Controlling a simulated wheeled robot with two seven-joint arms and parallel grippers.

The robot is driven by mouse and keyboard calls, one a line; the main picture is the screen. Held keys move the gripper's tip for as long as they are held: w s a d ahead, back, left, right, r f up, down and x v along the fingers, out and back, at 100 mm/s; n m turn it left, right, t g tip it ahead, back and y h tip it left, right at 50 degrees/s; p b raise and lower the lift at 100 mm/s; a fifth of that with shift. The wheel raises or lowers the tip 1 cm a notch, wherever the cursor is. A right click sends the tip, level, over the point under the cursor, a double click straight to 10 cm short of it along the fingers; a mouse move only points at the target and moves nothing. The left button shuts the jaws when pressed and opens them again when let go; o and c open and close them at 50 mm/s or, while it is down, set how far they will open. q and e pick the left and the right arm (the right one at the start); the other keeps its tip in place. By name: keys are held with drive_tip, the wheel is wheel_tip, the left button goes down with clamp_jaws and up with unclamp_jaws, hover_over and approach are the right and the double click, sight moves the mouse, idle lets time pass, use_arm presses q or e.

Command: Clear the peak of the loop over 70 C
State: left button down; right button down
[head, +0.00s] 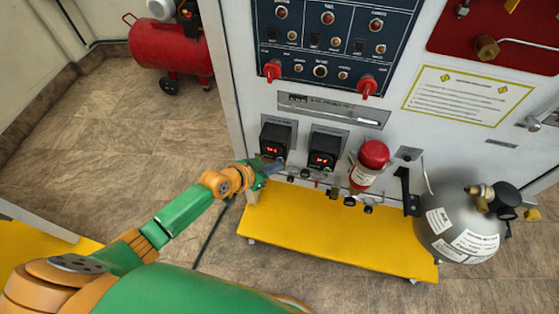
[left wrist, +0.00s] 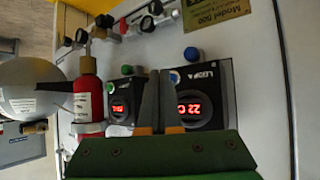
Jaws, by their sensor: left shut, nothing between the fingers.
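Two black controller boxes with red digits are mounted on the white panel. The left controller (head: 276,140) and the right controller (head: 324,149) sit side by side in the head view. In the left wrist view, which looks turned over, the nearer controller (left wrist: 205,88) has a label that seems to read "LOOP" and a display near "22 C". My left gripper (left wrist: 159,75) is shut and empty, in front of the controllers. Contact cannot be told.
A red bottle (head: 370,160) and a row of small fittings (head: 331,192) are right of my gripper. A grey tank (head: 462,225) stands farther right. A yellow base ledge (head: 330,237) juts out below the panel. A red compressor (head: 172,42) stands at the back left; the floor before it is clear.

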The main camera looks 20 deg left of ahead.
use_arm(q)
drive_tip(key=shift+w+b, duration=0.35)
drive_tip(key=shift+w, duration=0.05)
idle(0.4)
drive_tip(key=shift+r, duration=0.1)
drive_tip(key=shift+s+p, duration=0.65)
drive_tip(key=shift+s, duration=0.15)
drive_tip(key=shift+w, duration=0.1)
drive_tip(key=shift+w+b, duration=0.3)
drive_tip(key=shift+b, duration=0.05)
